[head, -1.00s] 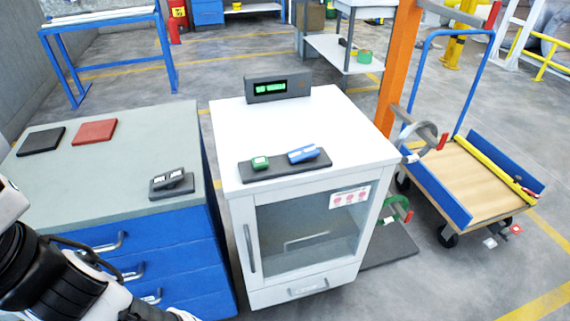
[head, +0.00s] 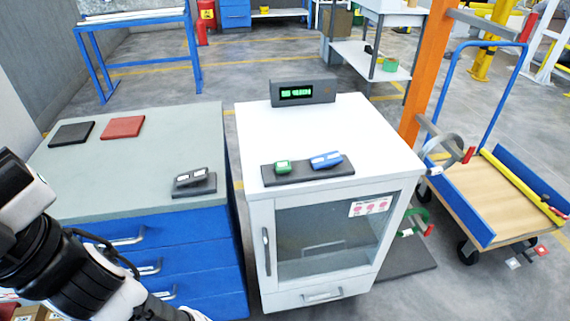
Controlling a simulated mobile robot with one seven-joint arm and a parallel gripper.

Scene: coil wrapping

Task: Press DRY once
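A white cabinet (head: 348,118) with a glass door stands in the middle of the head view. On its top front lies a dark plate (head: 309,172) with a green button (head: 283,167) and a blue rocker-like piece (head: 326,160). Their labels are too small to read, so I cannot tell which is DRY. A dark display box (head: 303,93) with lit green characters stands at the back of the cabinet top. My arm shows at the lower left, away from the plate; my gripper is not in view.
A blue drawer unit (head: 130,175) with a grey top stands left of the cabinet, holding a dark pad (head: 72,134), a red pad (head: 122,127) and a small dark switch unit (head: 194,182). An orange post (head: 427,70) and a flat cart (head: 500,205) stand to the right.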

